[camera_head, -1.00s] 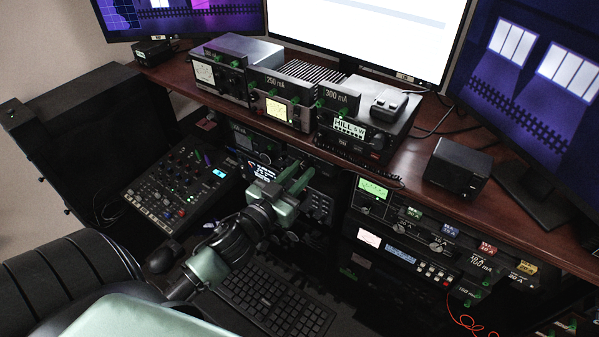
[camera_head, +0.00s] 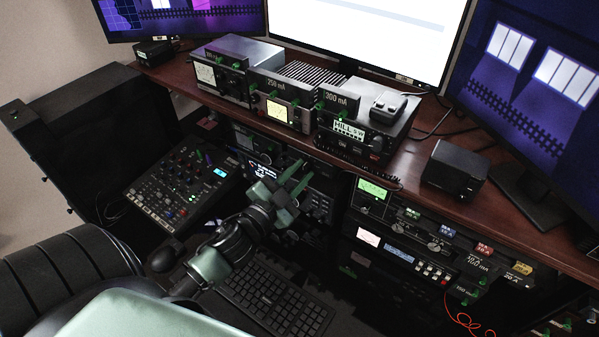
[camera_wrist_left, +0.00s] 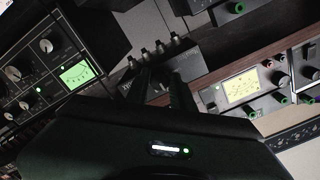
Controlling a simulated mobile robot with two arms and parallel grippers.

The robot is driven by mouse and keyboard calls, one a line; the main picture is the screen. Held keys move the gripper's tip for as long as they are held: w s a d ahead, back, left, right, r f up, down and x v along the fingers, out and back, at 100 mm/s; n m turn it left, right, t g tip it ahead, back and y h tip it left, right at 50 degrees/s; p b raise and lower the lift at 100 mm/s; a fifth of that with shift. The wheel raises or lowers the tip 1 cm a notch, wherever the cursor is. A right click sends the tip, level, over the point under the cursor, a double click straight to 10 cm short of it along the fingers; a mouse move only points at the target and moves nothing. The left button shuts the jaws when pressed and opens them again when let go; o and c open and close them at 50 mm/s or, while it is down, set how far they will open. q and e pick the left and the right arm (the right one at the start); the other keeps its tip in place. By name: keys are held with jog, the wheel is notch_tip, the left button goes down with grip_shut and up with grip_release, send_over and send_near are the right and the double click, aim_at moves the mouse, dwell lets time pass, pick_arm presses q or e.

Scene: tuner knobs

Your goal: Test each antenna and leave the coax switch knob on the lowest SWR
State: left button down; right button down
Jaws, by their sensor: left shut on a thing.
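My left gripper (camera_head: 299,178) reaches the equipment rack below the desk shelf. In the left wrist view its two dark fingers (camera_wrist_left: 166,92) are shut on a dark knob (camera_wrist_left: 160,98) on the front of a small dark box, which looks like the coax switch (camera_wrist_left: 200,60). Several connectors stand along the box's top. The fingers hide most of the knob, and I cannot read its position. A green-lit meter (camera_wrist_left: 77,73) is left of the box and a yellow-lit meter (camera_wrist_left: 242,91) is right of it; I cannot read their needles. My right gripper is not in view.
Radios with a yellow meter (camera_head: 277,110) and a display (camera_head: 348,130) stand on the wooden shelf (camera_head: 420,160) above my gripper. A mixer (camera_head: 180,180) is at left and a keyboard (camera_head: 275,297) below. More rack gear (camera_head: 400,255) is at right.

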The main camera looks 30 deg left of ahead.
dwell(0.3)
pick_arm(q)
jog(key=c, duration=1.2)
grip_release()
jog(key=shift+s, duration=0.1)
jog(key=shift+s+f, duration=0.15)
jog(key=shift+s, duration=0.15)
jog(key=s+b, duration=0.2)
jog(key=s, duration=0.5)
jog(key=shift+b, duration=0.3)
dwell(0.5)
